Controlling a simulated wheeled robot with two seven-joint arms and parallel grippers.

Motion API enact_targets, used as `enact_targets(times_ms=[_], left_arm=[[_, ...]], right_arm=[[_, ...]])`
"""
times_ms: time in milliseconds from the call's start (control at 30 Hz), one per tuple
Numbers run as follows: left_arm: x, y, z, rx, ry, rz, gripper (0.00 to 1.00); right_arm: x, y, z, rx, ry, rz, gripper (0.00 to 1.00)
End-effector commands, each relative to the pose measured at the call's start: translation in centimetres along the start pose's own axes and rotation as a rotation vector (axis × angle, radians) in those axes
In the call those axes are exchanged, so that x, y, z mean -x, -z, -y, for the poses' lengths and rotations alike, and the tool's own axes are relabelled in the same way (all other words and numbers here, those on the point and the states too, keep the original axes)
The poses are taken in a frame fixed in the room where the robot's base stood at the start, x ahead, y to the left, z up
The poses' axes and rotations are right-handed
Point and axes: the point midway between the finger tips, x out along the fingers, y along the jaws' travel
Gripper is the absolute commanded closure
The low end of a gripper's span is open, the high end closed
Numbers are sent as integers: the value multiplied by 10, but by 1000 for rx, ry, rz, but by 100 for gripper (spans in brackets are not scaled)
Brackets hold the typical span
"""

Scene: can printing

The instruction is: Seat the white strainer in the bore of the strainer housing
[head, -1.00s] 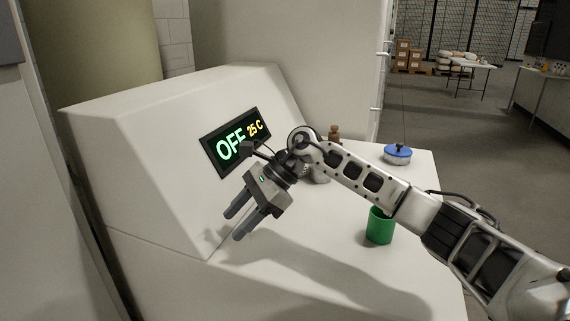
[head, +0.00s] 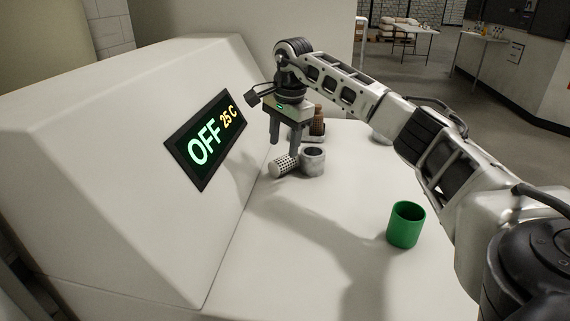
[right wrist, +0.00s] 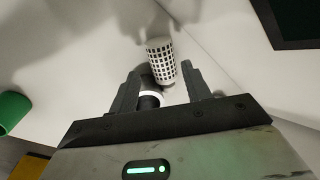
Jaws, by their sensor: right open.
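The white strainer (head: 284,166), a perforated cylinder, lies tilted on its side on the white worktop, left of the housing. The strainer housing (head: 313,162) is a short grey cylinder standing upright with its dark bore facing up. My right gripper (head: 284,149) is open and points down, just above and behind the strainer. In the right wrist view the strainer (right wrist: 160,58) shows between and beyond the open fingers, and the housing's pale rim (right wrist: 150,97) shows between them, nearer the palm. Contact with the strainer cannot be told. My left gripper is out of view.
A green cup (head: 405,227) stands at the right of the worktop. A sloped white cabinet with an OFF 25 C display (head: 206,138) rises on the left. A brown object (head: 318,122) stands behind the housing. The front worktop is clear.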

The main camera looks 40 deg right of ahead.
Motion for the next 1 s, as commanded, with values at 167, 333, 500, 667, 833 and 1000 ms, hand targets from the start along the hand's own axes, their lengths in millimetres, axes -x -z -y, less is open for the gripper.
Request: enact_targets(times_ms=[167,333,500,667,833,1000], left_arm=[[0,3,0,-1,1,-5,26],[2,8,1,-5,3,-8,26],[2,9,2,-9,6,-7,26],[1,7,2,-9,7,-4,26],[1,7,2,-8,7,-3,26],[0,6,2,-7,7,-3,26]], right_arm=[[-12,0,0,1,0,0,52],[-33,-1,0,1,-5,0,52],[-57,-1,0,0,-2,1,52],[-63,-1,1,1,1,1,52],[-63,-1,1,1,1,1,57],[-62,-1,0,1,1,1,87]])
